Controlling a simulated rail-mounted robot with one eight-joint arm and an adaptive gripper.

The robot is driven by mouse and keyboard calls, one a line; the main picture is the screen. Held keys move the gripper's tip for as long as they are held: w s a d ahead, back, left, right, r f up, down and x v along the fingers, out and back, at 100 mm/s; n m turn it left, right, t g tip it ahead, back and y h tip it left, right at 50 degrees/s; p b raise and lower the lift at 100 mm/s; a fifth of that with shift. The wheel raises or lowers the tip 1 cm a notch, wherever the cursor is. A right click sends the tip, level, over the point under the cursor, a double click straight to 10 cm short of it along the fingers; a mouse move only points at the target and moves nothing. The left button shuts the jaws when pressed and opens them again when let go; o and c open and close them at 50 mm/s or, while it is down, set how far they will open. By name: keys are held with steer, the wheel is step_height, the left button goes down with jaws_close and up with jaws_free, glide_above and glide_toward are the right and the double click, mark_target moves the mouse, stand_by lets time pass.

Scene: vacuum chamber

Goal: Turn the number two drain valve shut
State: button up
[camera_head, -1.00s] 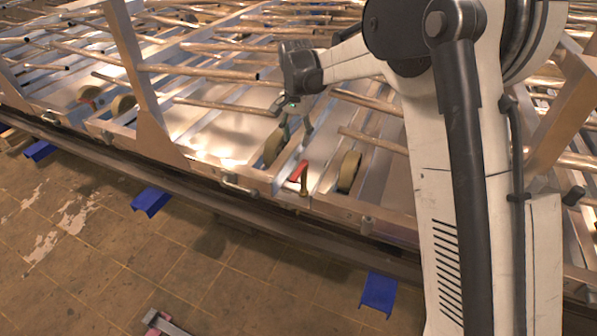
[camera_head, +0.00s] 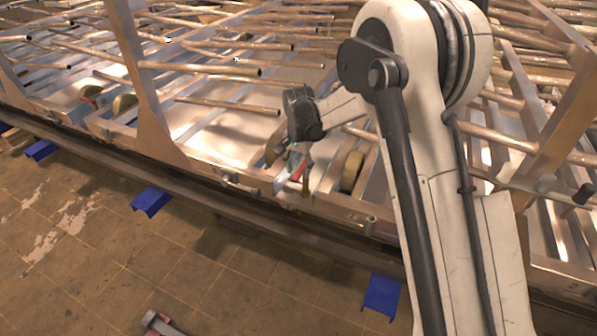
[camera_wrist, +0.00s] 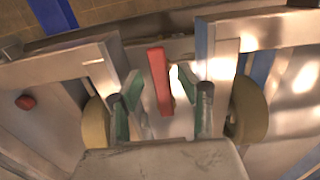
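A drain valve with a red handle (camera_head: 297,171) sits at the front edge of the metal frame; no number is readable on it. In the wrist view, the red handle (camera_wrist: 159,82) stands roughly upright in the picture, between my two green-padded fingers. My gripper (camera_wrist: 163,102) is open, with a visible gap on both sides of the handle. In the head view, my gripper (camera_head: 293,165) is low over the frame at the valve and partly covers the handle.
Tan wheels flank the valve, one left (camera_wrist: 95,132) and one right (camera_wrist: 248,108) in the wrist view. Another red part (camera_wrist: 26,102) lies further left there. Metal pipes (camera_head: 205,67) fill the frame behind. Blue brackets (camera_head: 151,201) stand along its front, beside open tiled floor.

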steer(key=shift+f, duration=0.3)
jaws_close()
